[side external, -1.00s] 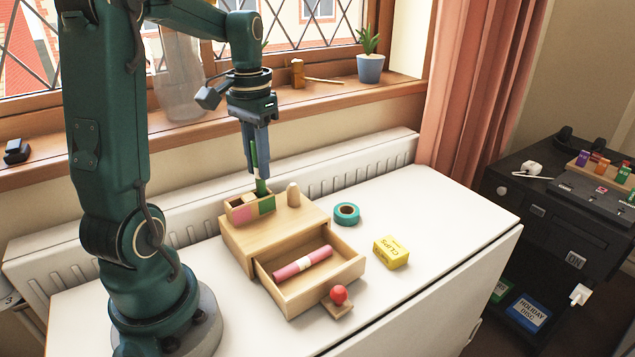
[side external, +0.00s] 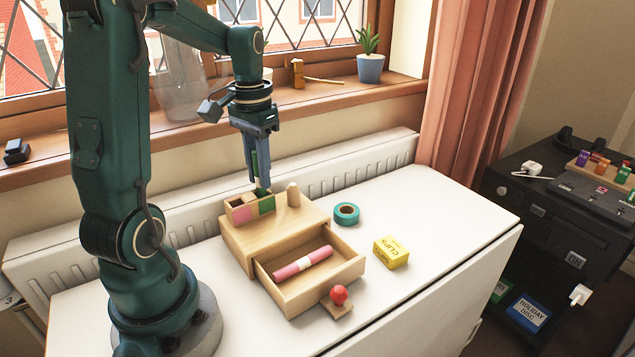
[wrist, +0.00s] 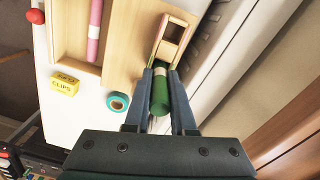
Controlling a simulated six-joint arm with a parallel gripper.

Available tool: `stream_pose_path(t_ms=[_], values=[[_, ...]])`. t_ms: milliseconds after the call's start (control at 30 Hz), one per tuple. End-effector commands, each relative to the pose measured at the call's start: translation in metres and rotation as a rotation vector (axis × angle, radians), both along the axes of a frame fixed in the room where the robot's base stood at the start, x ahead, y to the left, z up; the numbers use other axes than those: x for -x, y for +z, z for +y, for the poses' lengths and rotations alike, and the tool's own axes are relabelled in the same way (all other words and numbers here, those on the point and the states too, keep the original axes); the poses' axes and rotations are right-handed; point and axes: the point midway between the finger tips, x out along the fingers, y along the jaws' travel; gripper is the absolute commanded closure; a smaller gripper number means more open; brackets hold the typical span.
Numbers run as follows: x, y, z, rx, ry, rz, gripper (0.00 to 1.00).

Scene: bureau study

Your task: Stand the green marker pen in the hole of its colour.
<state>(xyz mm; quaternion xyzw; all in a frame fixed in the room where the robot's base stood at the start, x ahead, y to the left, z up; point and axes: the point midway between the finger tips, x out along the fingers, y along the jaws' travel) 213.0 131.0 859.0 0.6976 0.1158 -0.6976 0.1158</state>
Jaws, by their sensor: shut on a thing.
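The green marker pen (side external: 255,161) is upright between the fingers of my gripper (side external: 262,184), which is shut on it. It also shows in the wrist view (wrist: 160,95), with a pale band near the holder. The small wooden holder (side external: 249,210) stands on top of the drawer box, with a pink patch on its left half and a green patch (side external: 267,204) on its right half. My fingertips are just above the green half. The pen's lower end is at that half's opening; how deep it sits is hidden by the fingers and holder wall.
The wooden box has an open drawer (side external: 318,285) with a pink roll-like pen (side external: 303,263) in it. A wooden peg (side external: 293,195) stands close right of the holder. Teal tape (side external: 346,213) and a yellow clips box (side external: 390,252) lie to the right. A radiator runs behind.

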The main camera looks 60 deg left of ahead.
Motion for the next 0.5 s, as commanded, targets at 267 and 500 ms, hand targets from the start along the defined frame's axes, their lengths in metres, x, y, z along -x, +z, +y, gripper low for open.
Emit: stream_pose_path(t_ms=[267, 500], values=[[0.0002, -0.0055, -0.0002, 0.001, 0.000, 0.001, 1.00], [0.0004, -0.0102, -0.0004, 0.002, 0.000, 0.002, 1.00]])
